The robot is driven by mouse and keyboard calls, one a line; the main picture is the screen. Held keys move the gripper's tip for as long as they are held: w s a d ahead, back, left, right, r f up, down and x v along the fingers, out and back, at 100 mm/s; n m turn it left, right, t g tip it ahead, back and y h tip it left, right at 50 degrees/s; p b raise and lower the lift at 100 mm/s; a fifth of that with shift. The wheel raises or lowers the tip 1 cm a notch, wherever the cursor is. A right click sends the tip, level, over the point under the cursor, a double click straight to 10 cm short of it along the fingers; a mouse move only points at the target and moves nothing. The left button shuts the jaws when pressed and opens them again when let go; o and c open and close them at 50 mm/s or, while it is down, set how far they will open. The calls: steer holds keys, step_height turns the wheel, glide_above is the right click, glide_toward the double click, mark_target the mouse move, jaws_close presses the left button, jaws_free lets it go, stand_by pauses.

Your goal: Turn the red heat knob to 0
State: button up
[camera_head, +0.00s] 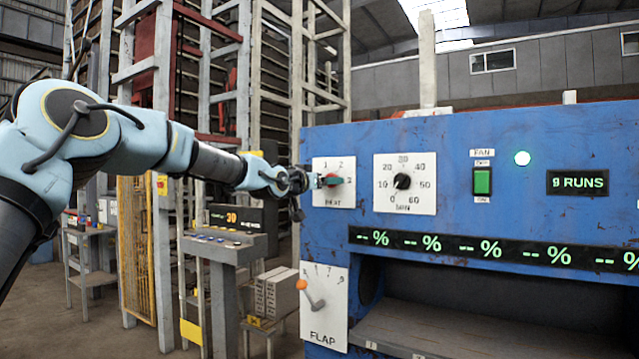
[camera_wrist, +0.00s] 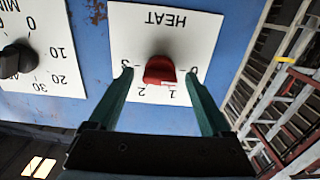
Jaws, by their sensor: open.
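The red heat knob (camera_wrist: 160,70) sits on a white HEAT plate (camera_wrist: 205,35) on the blue machine front. The wrist view shows the plate upside down, with 0 to the right of the knob, 1 and 2 below it and 3 to the left. The knob's pale mark faces the 1 and 2 side; its exact setting is hard to tell. My gripper (camera_wrist: 159,73) is open, one green finger on each side of the knob, with visible gaps. In the head view, my gripper (camera_head: 322,181) is at the knob (camera_head: 334,180) and partly hides the plate.
A black minutes dial (camera_head: 403,181) is just right of the heat plate. A green fan switch (camera_head: 482,181) is farther right. The FLAP lever (camera_head: 312,297) with an orange tip is below. A grey control stand (camera_head: 222,245) is left of the machine.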

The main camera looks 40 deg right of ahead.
steer(key=b+v, duration=0.3)
steer(key=v, duration=0.7)
steer(key=shift+a+b, duration=0.3)
steer(key=w+a+f+n+t+y, duration=0.1)
steer(key=w+a+f+n+y, duration=0.35)
steer(key=a+f, duration=0.85)
steer(key=w+a+f+n+t+y, duration=0.1)
steer(key=w+a+f+y, duration=0.5)
steer(key=a+f, duration=0.75)
steer(key=s+a+f+n+g+y, duration=0.1)
steer(key=s+a+f+n+y, duration=0.15)
steer(key=a, duration=0.55)
steer(key=s+a+f+n+g+y, duration=0.15)
steer(key=a+f, duration=0.25)
steer(key=a, duration=0.5)
steer(key=s+a+f+n+g+y, duration=0.1)
steer(key=s+a+f+n, duration=0.1)
steer(key=s+a, duration=0.4)
steer(key=s+a+f+n+g+y, duration=0.1)
steer(key=s+a+f+n, duration=0.1)
steer(key=s+a, duration=0.4)
steer(key=a+f, duration=0.1)
steer(key=a, duration=0.1)
steer(key=shift+s+a+y, duration=0.35)
